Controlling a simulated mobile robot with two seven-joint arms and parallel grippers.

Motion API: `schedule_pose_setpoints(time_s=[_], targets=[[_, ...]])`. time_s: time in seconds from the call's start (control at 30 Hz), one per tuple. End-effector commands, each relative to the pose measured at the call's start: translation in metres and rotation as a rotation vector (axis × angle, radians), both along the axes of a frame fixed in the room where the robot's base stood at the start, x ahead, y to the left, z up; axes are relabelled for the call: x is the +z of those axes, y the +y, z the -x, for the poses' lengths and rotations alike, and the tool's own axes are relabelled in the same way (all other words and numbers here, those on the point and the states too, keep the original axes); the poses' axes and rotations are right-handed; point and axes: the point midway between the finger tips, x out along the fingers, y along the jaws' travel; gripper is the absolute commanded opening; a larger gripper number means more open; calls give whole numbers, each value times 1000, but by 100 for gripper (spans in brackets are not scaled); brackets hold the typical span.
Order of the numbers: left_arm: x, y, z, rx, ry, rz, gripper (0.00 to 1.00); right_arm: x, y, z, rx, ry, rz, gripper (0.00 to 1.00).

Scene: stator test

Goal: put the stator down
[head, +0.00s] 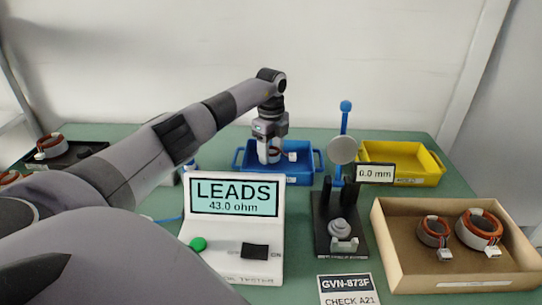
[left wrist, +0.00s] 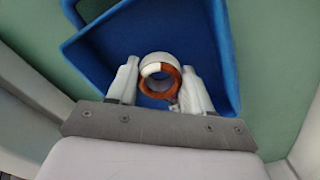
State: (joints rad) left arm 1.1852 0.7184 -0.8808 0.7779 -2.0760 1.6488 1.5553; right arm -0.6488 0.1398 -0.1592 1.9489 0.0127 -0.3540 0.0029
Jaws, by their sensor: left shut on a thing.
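My left gripper (head: 268,156) is over the blue tray (head: 306,175) at the back middle of the table, pointing down into it. In the left wrist view its two fingers (left wrist: 158,92) are shut on the stator (left wrist: 160,70), a white ring with orange-brown copper windings. The blue tray (left wrist: 205,45) lies below and around the stator in that view. I cannot tell whether the stator touches the tray floor. In the head view the gripper mostly hides the stator; a small white piece shows beside the fingers. My right gripper is not in view.
A tester (head: 235,235) reading "LEADS 43.0 ohm" stands in front of the blue tray. A gauge stand (head: 342,215) reading 0.0 mm is right of it. A yellow tray (head: 405,160) is at back right. A cardboard box (head: 425,270) holds two stators. A dark tray (head: 75,158) is at left.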

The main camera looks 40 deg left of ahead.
Motion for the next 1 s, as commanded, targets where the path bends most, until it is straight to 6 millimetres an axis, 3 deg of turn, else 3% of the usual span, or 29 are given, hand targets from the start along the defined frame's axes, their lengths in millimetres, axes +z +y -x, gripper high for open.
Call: schedule_pose_setpoints(time_s=[0.13,0.47,0.5,0.57,0.87,1.0], targets=[[-20,-1,0,0,2,1,10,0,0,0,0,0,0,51],[-22,0,0,-1,0,0,10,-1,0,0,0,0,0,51],[-23,0,0,-1,0,0,53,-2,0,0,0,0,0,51],[-23,0,0,-1,0,0,73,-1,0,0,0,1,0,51],[-22,0,0,-1,0,0,76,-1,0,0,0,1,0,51],[-11,0,-1,-1,-2,0,76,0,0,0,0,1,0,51]])
